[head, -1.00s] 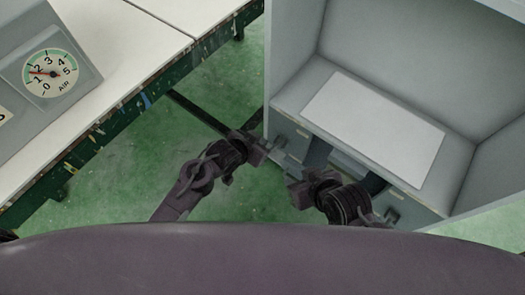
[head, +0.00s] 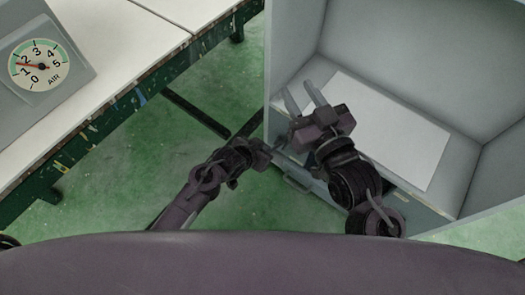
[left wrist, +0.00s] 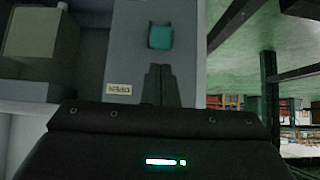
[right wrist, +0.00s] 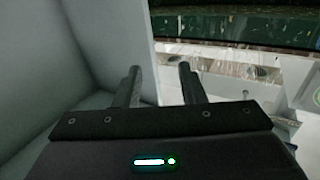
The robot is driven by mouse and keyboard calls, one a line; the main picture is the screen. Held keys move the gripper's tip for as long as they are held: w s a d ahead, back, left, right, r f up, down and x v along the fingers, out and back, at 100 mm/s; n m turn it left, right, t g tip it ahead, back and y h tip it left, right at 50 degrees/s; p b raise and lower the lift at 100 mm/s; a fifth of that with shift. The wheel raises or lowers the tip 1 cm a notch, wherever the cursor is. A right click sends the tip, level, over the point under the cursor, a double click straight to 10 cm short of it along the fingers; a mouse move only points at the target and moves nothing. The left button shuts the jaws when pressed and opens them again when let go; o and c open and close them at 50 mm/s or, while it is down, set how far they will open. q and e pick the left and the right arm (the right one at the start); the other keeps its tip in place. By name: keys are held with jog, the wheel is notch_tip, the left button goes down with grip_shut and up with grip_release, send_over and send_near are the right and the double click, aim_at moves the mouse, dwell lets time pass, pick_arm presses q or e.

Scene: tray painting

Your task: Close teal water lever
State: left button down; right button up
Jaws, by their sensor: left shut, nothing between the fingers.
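The teal water lever (left wrist: 161,37) shows in the left wrist view on a grey panel, just beyond my fingertips. A small label reading OPEN (left wrist: 118,89), upside down in the picture, is beside my fingers. My left gripper (left wrist: 158,70) is shut and empty, its tips pointing at the lever with a small gap in the picture. In the head view the left gripper (head: 272,152) is by the booth's front left corner, where the lever cannot be made out. My right gripper (head: 300,90) is open and empty, above the booth's front left part. Its parted fingers (right wrist: 158,75) show in the right wrist view.
The grey booth (head: 294,50) stands at the right with a white sheet or board (head: 420,150) on its floor. A white workbench (head: 100,50) is at the left, carrying an air gauge (head: 38,64).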

pick_arm(q)
jog(key=shift+s+a+f, duration=0.15)
jog(key=shift+s+f, duration=0.05)
jog(key=shift+f, duration=0.25)
pick_arm(e)
notch_tip(320, 180, up, 3)
jog(key=shift+d+f+t+y, duration=0.1)
jog(key=shift+t+y, duration=0.3)
jog(key=shift+t, duration=0.4)
